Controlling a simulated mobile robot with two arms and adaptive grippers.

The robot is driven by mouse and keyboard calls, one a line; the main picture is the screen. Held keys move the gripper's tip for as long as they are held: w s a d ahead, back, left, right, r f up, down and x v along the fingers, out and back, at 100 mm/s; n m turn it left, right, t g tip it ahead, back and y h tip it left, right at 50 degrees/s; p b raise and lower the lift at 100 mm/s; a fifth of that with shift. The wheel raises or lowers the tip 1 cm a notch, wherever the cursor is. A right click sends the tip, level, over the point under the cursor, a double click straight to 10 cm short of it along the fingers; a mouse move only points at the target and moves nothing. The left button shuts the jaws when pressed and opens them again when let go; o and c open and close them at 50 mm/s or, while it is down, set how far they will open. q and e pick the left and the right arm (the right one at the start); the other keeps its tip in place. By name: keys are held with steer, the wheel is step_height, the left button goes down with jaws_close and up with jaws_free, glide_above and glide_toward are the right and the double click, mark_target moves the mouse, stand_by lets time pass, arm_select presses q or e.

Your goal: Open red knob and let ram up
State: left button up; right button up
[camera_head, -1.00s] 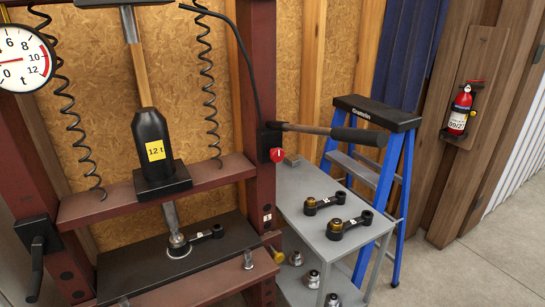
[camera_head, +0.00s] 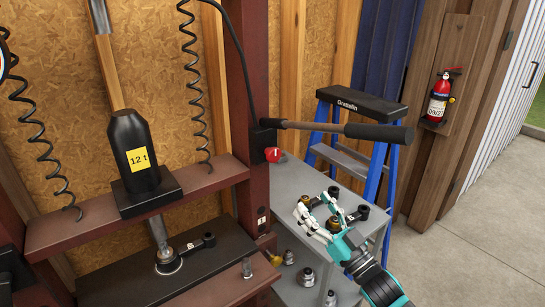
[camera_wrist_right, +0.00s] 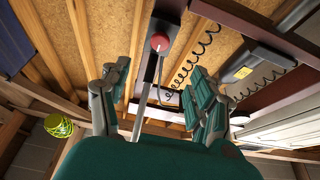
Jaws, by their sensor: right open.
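The red knob (camera_head: 273,154) sits on a black valve block (camera_head: 262,138) on the press's right upright, with a long pump handle (camera_head: 350,129) reaching right above it. The knob also shows ahead between the fingers in the right wrist view (camera_wrist_right: 159,42). The black 12 t jack (camera_head: 135,150) stands on the crossbeam. The ram (camera_head: 159,236) reaches down from it to a rod part (camera_head: 194,244) on the black press bed. My right gripper (camera_head: 323,216) is open and empty, below and right of the knob, apart from it. My left gripper is not in view.
A grey cart (camera_head: 303,177) with several metal parts stands right of the press, behind my right gripper. A blue step ladder (camera_head: 392,180) stands behind it. A fire extinguisher (camera_head: 438,98) hangs on the wall. Coiled springs (camera_head: 196,90) hang beside the jack.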

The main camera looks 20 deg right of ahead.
mark_target(276, 157)
steer(key=p+x, duration=0.4)
steer(key=x, duration=1.1)
steer(key=shift+w+a+r, duration=0.1)
steer(key=shift+w+a, duration=0.1)
steer(key=shift+w, duration=0.35)
steer(key=c, duration=1.2)
steer(key=shift+o, duration=0.2)
